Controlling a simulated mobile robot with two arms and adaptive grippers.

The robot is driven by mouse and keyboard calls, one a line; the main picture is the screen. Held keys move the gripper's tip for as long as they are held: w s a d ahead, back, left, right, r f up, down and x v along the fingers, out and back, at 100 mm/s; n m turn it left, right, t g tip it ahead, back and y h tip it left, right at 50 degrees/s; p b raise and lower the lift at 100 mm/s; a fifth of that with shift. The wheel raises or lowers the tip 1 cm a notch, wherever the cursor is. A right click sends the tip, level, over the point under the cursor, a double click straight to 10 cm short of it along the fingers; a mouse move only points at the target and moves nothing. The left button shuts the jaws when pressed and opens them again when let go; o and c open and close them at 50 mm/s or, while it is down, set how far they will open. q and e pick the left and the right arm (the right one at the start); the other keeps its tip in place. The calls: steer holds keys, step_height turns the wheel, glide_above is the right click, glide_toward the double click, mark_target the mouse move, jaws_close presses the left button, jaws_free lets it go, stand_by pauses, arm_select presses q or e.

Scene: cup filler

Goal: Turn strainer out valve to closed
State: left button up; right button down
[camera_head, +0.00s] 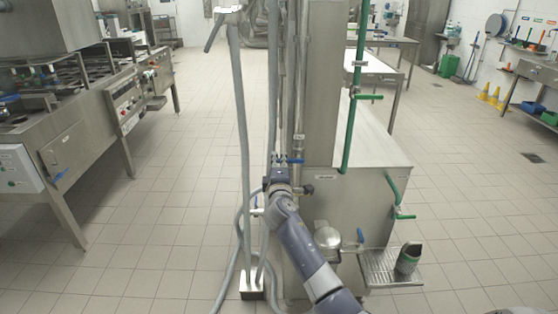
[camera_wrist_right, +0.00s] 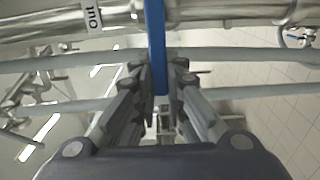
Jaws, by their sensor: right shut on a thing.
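The blue strainer out valve handle (camera_wrist_right: 155,32) crosses a steel pipe (camera_wrist_right: 215,12) in the right wrist view. A label reading "Out" (camera_wrist_right: 92,17) is on that pipe. My right gripper (camera_wrist_right: 161,80) is shut on the handle, whose lower end lies between the two fingers. In the head view my right gripper (camera_head: 279,176) is at the pipes beside the steel cabinet, and a blue handle (camera_head: 291,161) shows just above it. The fingertips are partly hidden there by the gripper's own body. My left gripper is not in view.
Upright pipes and grey hoses (camera_head: 246,150) stand close around my right gripper. Open tiled floor lies left.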

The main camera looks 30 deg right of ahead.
steer(key=shift+d+r, duration=0.25)
steer(key=c, duration=1.6)
jaws_free()
steer(key=shift+f, duration=0.1)
steer(key=shift+w+d+f, duration=0.1)
steer(key=shift+f, duration=0.1)
steer(key=v, duration=1.2)
steer(key=shift+f, duration=0.15)
